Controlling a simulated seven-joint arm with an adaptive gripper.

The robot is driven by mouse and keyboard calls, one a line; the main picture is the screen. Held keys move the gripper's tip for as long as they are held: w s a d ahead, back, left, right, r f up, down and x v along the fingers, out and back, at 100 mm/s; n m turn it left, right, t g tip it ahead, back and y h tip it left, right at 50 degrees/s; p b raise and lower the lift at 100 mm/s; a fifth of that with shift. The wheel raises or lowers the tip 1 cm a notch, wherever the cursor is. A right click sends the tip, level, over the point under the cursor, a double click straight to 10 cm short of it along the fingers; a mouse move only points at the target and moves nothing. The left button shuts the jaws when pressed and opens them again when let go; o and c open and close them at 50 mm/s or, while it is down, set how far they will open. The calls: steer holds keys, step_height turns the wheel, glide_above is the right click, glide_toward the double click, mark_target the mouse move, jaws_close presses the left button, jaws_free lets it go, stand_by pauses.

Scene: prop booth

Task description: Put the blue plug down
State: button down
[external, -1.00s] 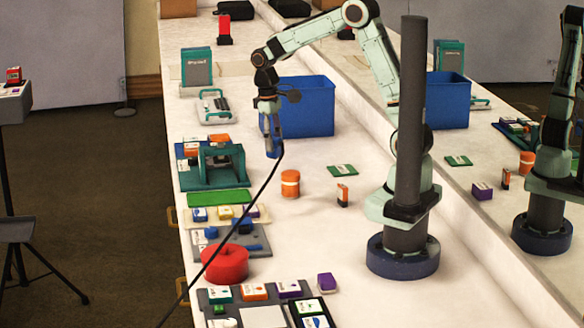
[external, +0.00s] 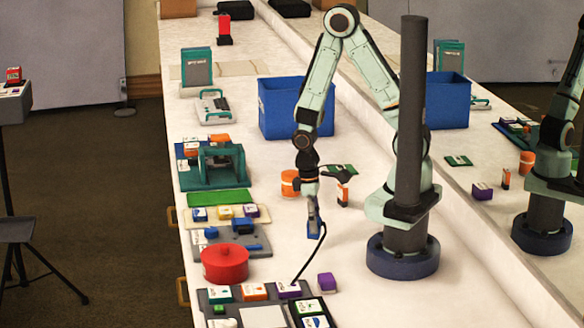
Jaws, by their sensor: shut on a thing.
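The blue plug (external: 313,230) is in my gripper (external: 313,215), which points down over the white table in the external view. My gripper is shut on the plug, and the fingers partly hide it. A black cable (external: 312,257) runs from the plug down to the front tray with the small boxes. The plug is right of the red round pot (external: 225,263) and left of my arm's base. I cannot tell whether the plug touches the table.
A grey board with blue parts (external: 205,252) and a tray of small boxes (external: 207,305) lie at the left and front. A purple box (external: 327,282) stands in front of the plug. An orange jar (external: 290,184) and a blue bin (external: 283,107) are behind. Bare table surrounds the plug.

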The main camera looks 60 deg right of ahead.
steer(key=shift+f, duration=2)
steer(key=shift+f, duration=0.1)
steer(key=c, duration=0.8)
jaws_free()
steer(key=r, duration=0.4)
steer(key=w+r, duration=0.1)
steer(key=r, duration=0.6)
steer(key=shift+w+a+r, duration=0.15)
steer(key=shift+a+r, duration=0.15)
steer(key=shift+r, duration=0.1)
step_height(320, 180, up, 8)
steer(key=m+y, duration=0.1)
steer(key=m, duration=0.1)
glide_above(315, 238)
steer(key=s+d, duration=0.1)
steer(key=d, duration=0.3)
steer(key=shift+s+d+f+t, duration=0.1)
steer(key=shift+d+t, duration=0.1)
steer(key=shift+t, duration=0.1)
steer(key=shift+o, duration=1.3)
steer(key=s+d+r+m, duration=0.1)
steer(key=s+d+r, duration=0.1)
steer(key=s+r, duration=0.1)
steer(key=shift+s+r, duration=0.2)
steer(key=shift+s, duration=0.65)
